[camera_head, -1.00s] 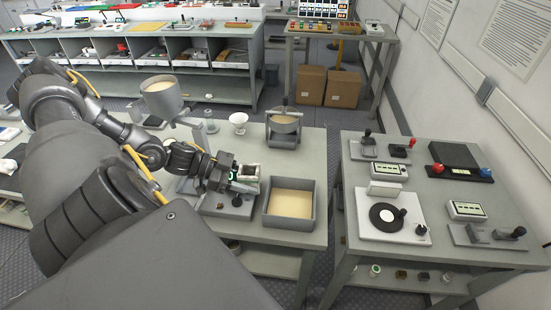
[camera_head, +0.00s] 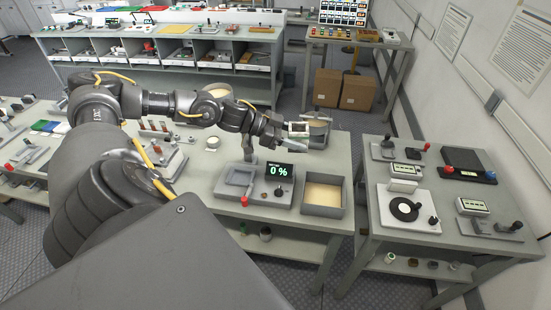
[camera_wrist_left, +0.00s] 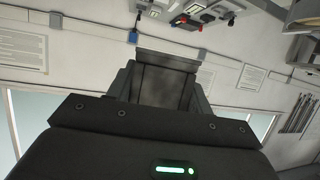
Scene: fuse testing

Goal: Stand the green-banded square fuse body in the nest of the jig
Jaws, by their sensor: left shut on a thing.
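I cannot tell whether this is the jig. My right gripper is not in view.
A grey tray of sand-coloured material (camera_head: 323,208) stands at the bench's right front. A second table (camera_head: 440,235) with test devices is to the right, across a gap.

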